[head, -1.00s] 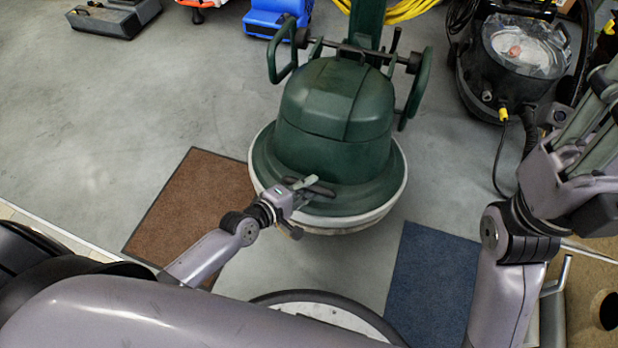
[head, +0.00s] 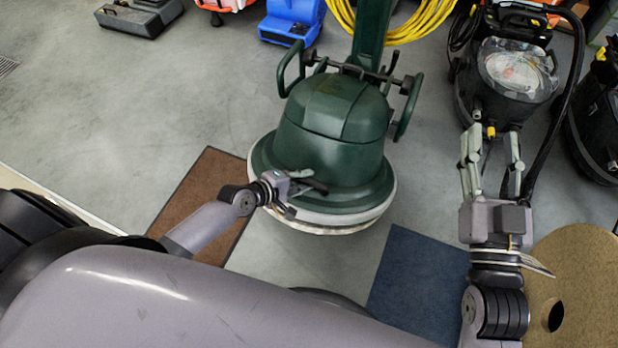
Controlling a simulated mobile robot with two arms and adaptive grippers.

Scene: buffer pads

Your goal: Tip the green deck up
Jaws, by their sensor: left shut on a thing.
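The green deck (head: 334,140) of a floor machine stands in the middle of the head view, with a pale rim round its base and a green handle column rising behind it. Its front edge looks slightly raised, but I cannot tell how far. My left gripper (head: 303,188) is at the deck's front left edge and is shut on it; its fingertips are partly hidden against the green rim. My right gripper (head: 492,150) is to the right of the deck, apart from it, with its two fingers spread and nothing between them.
A brown mat (head: 205,190) lies left of the deck and a blue mat (head: 420,280) right of it. A round tan pad (head: 585,275) is at the lower right. A black vacuum (head: 512,75) stands behind my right gripper. A blue blower (head: 291,20) and yellow hose (head: 425,20) are at the back.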

